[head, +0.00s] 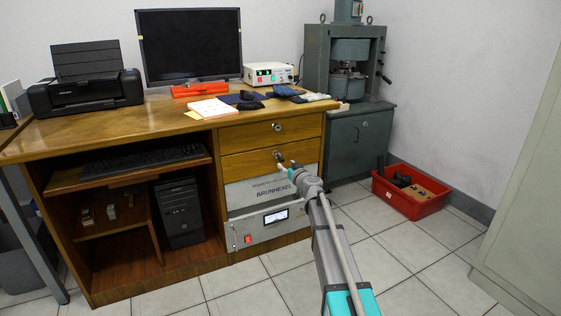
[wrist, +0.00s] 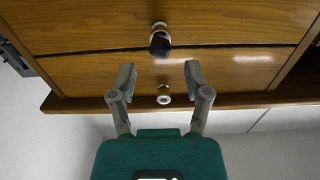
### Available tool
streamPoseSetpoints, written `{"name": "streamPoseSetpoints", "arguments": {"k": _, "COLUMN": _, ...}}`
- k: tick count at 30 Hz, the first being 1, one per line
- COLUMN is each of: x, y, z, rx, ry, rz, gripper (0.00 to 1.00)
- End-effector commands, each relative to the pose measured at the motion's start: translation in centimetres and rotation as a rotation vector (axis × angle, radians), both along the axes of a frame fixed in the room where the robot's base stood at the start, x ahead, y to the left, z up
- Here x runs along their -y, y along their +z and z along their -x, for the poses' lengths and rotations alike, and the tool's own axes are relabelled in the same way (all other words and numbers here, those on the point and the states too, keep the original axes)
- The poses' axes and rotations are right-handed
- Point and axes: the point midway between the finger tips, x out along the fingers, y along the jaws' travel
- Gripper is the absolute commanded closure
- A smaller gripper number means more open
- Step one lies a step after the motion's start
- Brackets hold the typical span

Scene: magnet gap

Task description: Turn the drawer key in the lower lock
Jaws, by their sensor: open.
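The desk has two wooden drawers, each with a round metal lock. The lower drawer's lock shows in the head view (head: 277,154). In the wrist view, which looks upside down, the drawer key (wrist: 160,45) has a dark head and sits in that lower lock. The upper lock (head: 277,127) has no key visible in it; it also shows in the wrist view (wrist: 164,97). My gripper (wrist: 160,74) is open and empty. Its fingertips are apart, one on each side of the key's line, and the key appears beyond them, untouched. In the head view my gripper (head: 283,167) is just in front of the lower drawer.
A grey instrument (head: 268,230) and a silver panel (head: 260,190) sit below the drawers. A red crate (head: 405,205) stands on the floor to the right, beside a green press cabinet (head: 358,140). The tiled floor between is clear.

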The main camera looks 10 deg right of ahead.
Motion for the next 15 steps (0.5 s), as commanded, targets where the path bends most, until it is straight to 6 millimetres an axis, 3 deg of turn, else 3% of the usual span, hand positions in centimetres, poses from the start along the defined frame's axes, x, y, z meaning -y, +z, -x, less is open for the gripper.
{"name": "streamPoseSetpoints", "arguments": {"k": 6, "x": -0.7, "y": 0.0, "z": -2.3, "rx": 0.0, "ry": 0.001, "rz": 0.0, "gripper": 0.37}}
{"name": "streamPoseSetpoints", "arguments": {"k": 15, "x": -1.2, "y": 0.0, "z": -3.7, "rx": 0.0, "ry": 0.001, "rz": 0.0, "gripper": 0.37}}
